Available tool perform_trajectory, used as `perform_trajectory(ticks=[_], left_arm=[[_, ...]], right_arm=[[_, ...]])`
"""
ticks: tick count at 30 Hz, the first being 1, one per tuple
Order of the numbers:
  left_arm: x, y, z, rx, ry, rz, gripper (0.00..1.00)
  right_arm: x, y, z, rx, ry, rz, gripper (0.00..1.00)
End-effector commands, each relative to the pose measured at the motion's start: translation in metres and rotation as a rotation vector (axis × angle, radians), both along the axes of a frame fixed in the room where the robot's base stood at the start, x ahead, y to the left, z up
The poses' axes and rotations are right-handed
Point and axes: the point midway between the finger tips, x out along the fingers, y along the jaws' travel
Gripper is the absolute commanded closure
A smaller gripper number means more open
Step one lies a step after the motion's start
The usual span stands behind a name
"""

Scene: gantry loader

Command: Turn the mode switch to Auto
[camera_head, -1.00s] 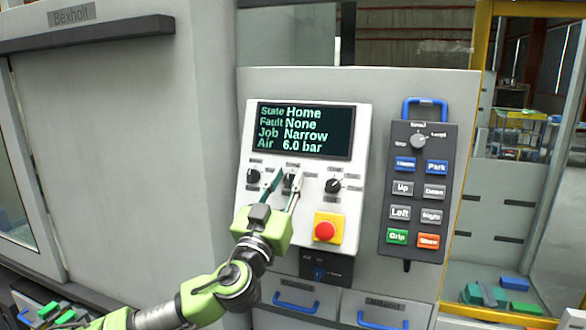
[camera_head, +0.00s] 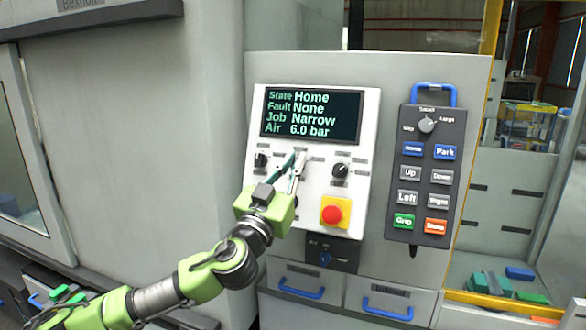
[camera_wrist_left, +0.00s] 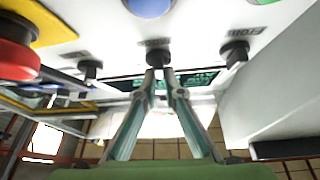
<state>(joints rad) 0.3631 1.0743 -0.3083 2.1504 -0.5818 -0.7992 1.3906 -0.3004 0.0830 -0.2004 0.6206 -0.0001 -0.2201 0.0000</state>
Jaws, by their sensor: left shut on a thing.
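A white control panel (camera_head: 272,205) holds a dark screen (camera_head: 312,115) reading State Home, Fault None, Job Narrow, Air 6.0 bar. Below it sit a left knob (camera_head: 261,160), a middle knob and a right knob (camera_head: 341,170). My left gripper (camera_head: 299,156) is shut on the middle knob, its fingertips hiding most of it in the head view. In the left wrist view, the fingertips (camera_wrist_left: 158,68) meet at the middle knob (camera_wrist_left: 157,53), with one knob on either side. The knob labels are too blurred to read surely, so I cannot tell its setting. My right gripper is out of view.
A red emergency button (camera_head: 332,214) on a yellow base sits below the right knob. A dark pendant (camera_head: 424,190) with several buttons hangs to the right. A key switch (camera_head: 325,257) and blue-handled drawers (camera_head: 388,308) are below. A grey cabinet (camera_head: 140,130) stands left.

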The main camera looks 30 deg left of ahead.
Motion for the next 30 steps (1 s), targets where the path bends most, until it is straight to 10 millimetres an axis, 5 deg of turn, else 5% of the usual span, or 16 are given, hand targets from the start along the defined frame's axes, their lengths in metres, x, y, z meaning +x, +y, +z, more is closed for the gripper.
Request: perform_trajectory(ticks=[9, 30], left_arm=[[0.001, 0.002, -0.007, 0.237, 0.064, -0.085, 1.0], [0.002, 0.001, -0.005, 0.771, 0.193, -0.281, 1.0]], right_arm=[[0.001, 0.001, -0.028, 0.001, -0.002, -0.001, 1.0], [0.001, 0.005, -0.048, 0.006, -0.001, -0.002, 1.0]])
